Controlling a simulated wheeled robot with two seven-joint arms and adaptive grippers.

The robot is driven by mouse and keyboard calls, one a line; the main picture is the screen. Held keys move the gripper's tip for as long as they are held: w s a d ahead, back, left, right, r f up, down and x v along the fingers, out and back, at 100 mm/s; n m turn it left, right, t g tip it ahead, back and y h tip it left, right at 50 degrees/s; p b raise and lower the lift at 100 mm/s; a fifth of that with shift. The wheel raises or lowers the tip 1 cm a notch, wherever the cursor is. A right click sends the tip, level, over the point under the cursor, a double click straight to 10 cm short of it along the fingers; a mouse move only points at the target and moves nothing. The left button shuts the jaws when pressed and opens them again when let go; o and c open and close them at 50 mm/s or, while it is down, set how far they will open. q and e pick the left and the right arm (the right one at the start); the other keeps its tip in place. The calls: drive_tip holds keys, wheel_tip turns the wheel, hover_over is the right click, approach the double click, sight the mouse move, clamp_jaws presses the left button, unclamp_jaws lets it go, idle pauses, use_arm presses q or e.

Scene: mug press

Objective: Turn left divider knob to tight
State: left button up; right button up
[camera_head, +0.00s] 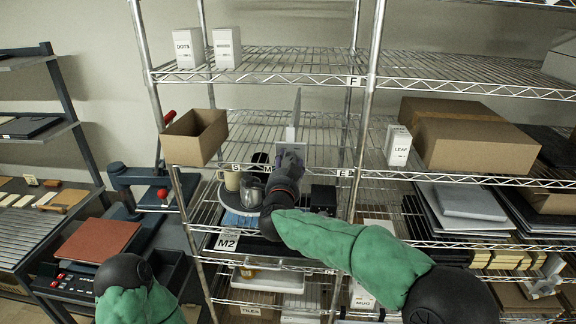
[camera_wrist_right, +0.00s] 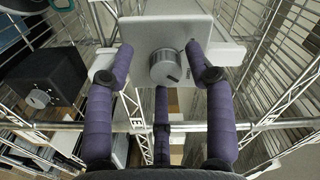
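In the right wrist view a grey round knob (camera_wrist_right: 165,67) with a dark pointer line sits on a pale divider plate (camera_wrist_right: 165,32). The line slants toward the lower right. Small lettering beside the knob is too small to read. My right gripper (camera_wrist_right: 158,50) has its purple fingers spread on either side of the knob, with visible gaps, and holds nothing. In the head view the right gripper (camera_head: 290,163) is at the middle shelf, in front of the upright divider (camera_head: 296,113), and hides the knob. My left gripper is not seen; only its arm shows at the bottom left.
A second knob (camera_wrist_right: 38,98) on a black box (camera_wrist_right: 45,75) is at the left in the wrist view. Mugs (camera_head: 232,180) stand close left of my right gripper. An open cardboard box (camera_head: 195,137) and shelf wires surround the reach.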

drive_tip(key=shift+s+d+r, duration=0.1)
drive_tip(key=shift+s, duration=0.3)
drive_tip(key=s+a, duration=0.1)
drive_tip(key=s, duration=1)
drive_tip(key=shift+a, duration=0.15)
